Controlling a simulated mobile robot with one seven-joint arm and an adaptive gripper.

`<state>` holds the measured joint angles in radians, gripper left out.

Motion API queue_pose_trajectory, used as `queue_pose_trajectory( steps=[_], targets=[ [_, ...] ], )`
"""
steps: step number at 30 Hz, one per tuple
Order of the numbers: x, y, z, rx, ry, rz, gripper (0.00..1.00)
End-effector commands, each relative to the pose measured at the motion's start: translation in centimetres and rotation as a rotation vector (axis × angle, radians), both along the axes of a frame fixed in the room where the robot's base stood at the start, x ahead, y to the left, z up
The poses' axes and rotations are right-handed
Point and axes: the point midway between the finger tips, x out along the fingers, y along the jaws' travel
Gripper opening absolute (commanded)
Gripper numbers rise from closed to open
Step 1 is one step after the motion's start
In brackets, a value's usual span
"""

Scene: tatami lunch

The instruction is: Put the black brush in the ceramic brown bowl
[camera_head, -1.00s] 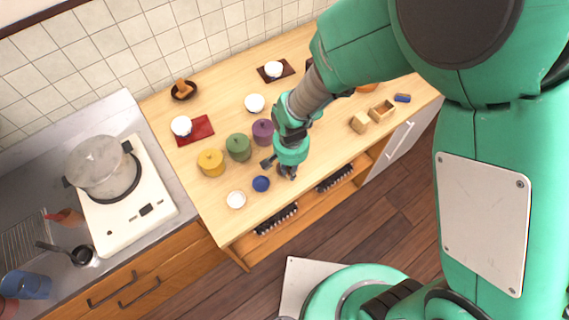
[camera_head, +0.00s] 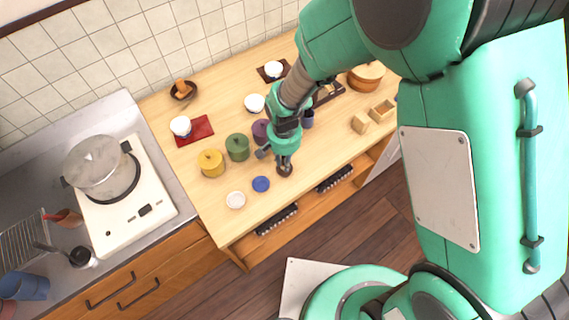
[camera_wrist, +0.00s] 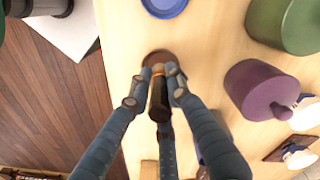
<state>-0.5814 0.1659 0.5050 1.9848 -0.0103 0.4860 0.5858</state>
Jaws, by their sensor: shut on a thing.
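My gripper (camera_head: 284,163) points down over the front part of the wooden counter. In the wrist view my gripper (camera_wrist: 160,75) is shut on the black brush (camera_wrist: 158,100), a dark cylinder with an orange-tan band near its far end. A round brown patch (camera_wrist: 152,57) shows just beyond that end; I cannot tell whether it belongs to the brush or lies on the counter. A dark brown bowl (camera_head: 174,95) stands at the back left of the counter by the tiled wall, with an orange-brown object in it.
Yellow (camera_head: 211,165), green (camera_head: 237,148) and purple (camera_head: 260,131) lidded pots stand left of my gripper. A blue disc (camera_head: 261,184) and a white dish (camera_head: 236,200) lie nearby. A red mat (camera_head: 199,136) with a white cup lies before the bowl.

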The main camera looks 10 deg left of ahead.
Motion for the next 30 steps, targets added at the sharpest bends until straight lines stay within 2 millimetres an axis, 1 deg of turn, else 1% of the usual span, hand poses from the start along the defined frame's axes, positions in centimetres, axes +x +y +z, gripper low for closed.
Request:
queue_pose_trajectory(
  steps=[1,5,19,20,22,30],
  targets=[
    [0.0,0.0,-0.8,0.0,0.0,0.0,0.0],
    [0.1,0.0,-1.8,0.001,-0.001,0.0,0.0],
    [0.0,0.0,-2.2,0.001,-0.001,0.0,0.0],
    [0.0,0.0,-2.2,0.001,-0.001,0.0,0.22],
    [0.0,0.0,-2.1,0.001,-0.001,0.0,0.36],
    [0.0,0.0,-2.1,0.001,-0.001,0.0,0.37]
  ],
)
